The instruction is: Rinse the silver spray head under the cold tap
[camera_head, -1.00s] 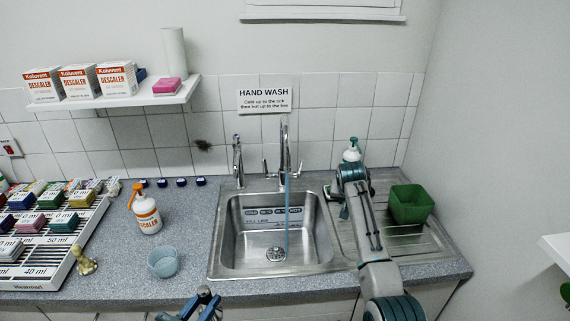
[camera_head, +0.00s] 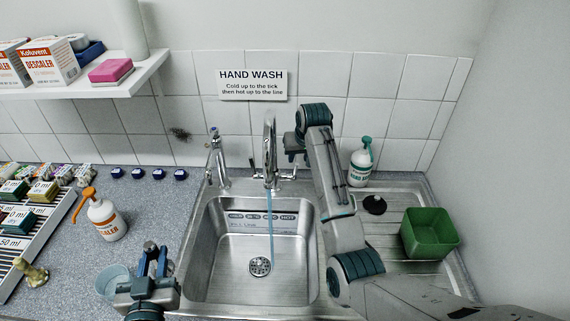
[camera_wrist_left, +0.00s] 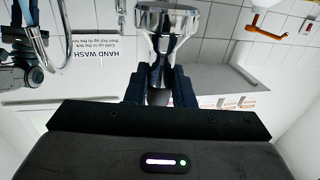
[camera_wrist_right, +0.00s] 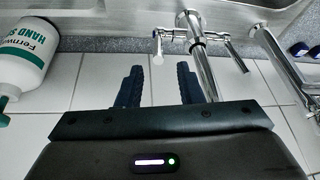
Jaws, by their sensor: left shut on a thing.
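The silver spray head (camera_wrist_left: 168,18) is a shiny chrome piece held between my left gripper's fingers (camera_wrist_left: 160,80). In the head view my left gripper (camera_head: 153,258) is at the sink's front left, beside the clear cup, outside the water stream. A thin blue stream (camera_head: 270,230) falls from the chrome mixer tap (camera_head: 270,145) into the steel sink (camera_head: 235,270), near the drain. My right gripper (camera_head: 292,148) is just right of the tap by its lever. In the right wrist view its fingers (camera_wrist_right: 158,85) are apart with nothing between them, and the tap (camera_wrist_right: 195,40) is close by.
A white soap bottle (camera_head: 361,165), a black plug-like disc (camera_head: 375,204) and a green tub (camera_head: 430,238) stand on the drainer at right. A descaler spray bottle (camera_head: 105,218), a clear cup (camera_head: 112,281) and a brass piece (camera_head: 33,272) are on the left counter.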

